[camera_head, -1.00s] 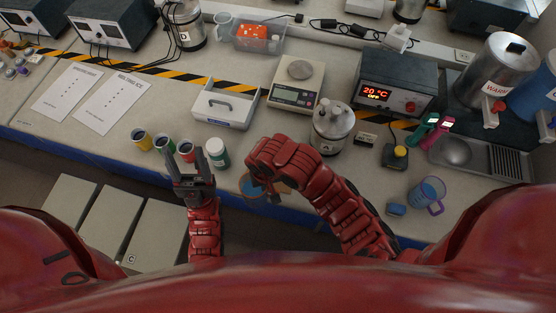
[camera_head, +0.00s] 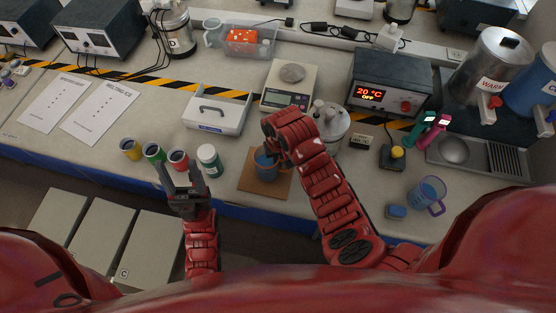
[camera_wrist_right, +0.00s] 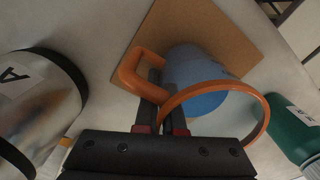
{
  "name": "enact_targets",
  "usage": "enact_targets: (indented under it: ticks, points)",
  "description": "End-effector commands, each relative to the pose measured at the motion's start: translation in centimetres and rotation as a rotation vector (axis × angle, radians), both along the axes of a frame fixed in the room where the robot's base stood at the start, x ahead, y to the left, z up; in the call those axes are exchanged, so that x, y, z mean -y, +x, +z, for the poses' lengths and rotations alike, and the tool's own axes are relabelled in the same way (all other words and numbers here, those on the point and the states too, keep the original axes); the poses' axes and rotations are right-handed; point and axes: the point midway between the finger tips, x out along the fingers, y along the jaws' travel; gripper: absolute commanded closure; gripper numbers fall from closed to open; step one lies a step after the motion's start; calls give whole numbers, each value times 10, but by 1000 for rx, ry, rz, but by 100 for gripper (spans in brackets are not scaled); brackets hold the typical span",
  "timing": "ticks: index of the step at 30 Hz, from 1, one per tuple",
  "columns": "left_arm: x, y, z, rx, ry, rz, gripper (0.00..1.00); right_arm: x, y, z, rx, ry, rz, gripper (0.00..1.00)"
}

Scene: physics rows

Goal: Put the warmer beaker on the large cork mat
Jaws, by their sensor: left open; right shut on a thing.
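A beaker with an orange rim and handle and blue liquid (camera_head: 265,166) is over the square brown cork mat (camera_head: 281,190) near the bench's front edge. My right gripper (camera_wrist_right: 163,115) is shut on the beaker's orange handle. The wrist view shows the beaker (camera_wrist_right: 190,72) against the mat (camera_wrist_right: 220,35); I cannot tell whether it touches. A second beaker with a purple rim and handle and blue liquid (camera_head: 428,192) stands at the right. My left gripper (camera_head: 179,168) is open and empty in front of the small jars.
Small jars, including a red one (camera_head: 178,160), and a white-and-green bottle (camera_head: 209,158) stand left of the mat. A metal vessel (camera_head: 333,120) stands behind my right arm. A scale (camera_head: 288,87) is behind.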

Motion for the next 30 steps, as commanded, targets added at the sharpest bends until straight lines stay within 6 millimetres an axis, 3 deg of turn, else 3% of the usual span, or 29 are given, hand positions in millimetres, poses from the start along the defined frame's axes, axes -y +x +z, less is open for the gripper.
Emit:
enact_targets:
  ticks: [9,15,25,30]
  points:
    - [0,0,-3,-1,0,0,41,0,1,-4,4,2,0,100]
    - [0,0,-2,0,0,0,41,0,1,-3,3,2,0,64]
    - [0,0,2,-1,0,0,41,0,0,1,3,1,-1,64]
    - [0,0,-10,-1,0,0,41,-1,2,11,8,5,-2,64]
